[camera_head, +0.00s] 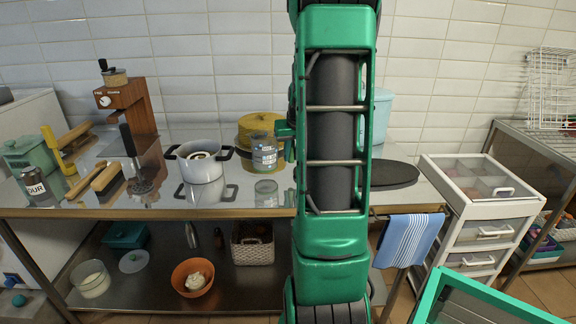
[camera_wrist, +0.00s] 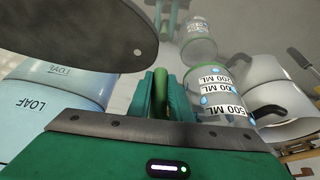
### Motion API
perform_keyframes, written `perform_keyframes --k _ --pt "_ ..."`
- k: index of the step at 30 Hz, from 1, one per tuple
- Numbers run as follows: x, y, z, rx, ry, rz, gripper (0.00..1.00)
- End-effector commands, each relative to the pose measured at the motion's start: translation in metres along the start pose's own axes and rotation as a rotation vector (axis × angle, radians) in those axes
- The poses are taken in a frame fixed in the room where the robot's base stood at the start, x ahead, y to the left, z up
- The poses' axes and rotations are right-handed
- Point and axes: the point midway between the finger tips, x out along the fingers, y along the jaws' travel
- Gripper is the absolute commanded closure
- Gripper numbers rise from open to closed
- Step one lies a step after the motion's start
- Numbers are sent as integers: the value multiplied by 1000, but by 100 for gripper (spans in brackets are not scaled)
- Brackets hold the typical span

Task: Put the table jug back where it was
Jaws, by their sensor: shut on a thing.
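The table jug (camera_head: 264,155) is clear, with white and blue volume labels. In the head view it is in front of a yellow round tin, just left of my arm. It also shows in the wrist view (camera_wrist: 226,98), right of my fingers, with marks such as 500 ML. My gripper (camera_wrist: 161,98) is shut on its green handle. In the head view my gripper (camera_head: 287,135) is mostly hidden by my arm. A paler jug-like shape, apparently a reflection, shows below the jug with a gap, so the jug seems slightly above the metal tabletop (camera_head: 250,208).
A white pot (camera_head: 201,168) with black handles stands close left of the jug. The yellow tin (camera_head: 247,123) is behind it. A light-blue LOAF bin (camera_wrist: 50,103) and a dark oval board (camera_head: 388,174) are on the other side. Brushes (camera_head: 103,178) and a brown grinder (camera_head: 135,110) stand farther left.

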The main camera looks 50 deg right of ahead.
Motion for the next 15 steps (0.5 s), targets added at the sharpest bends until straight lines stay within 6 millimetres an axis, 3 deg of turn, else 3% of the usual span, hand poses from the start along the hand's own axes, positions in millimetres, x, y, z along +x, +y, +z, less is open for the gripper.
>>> perform_keyframes --k 9,15 --pt "34 0 16 1 -3 0 100" --pt "34 -1 15 0 -1 0 100"
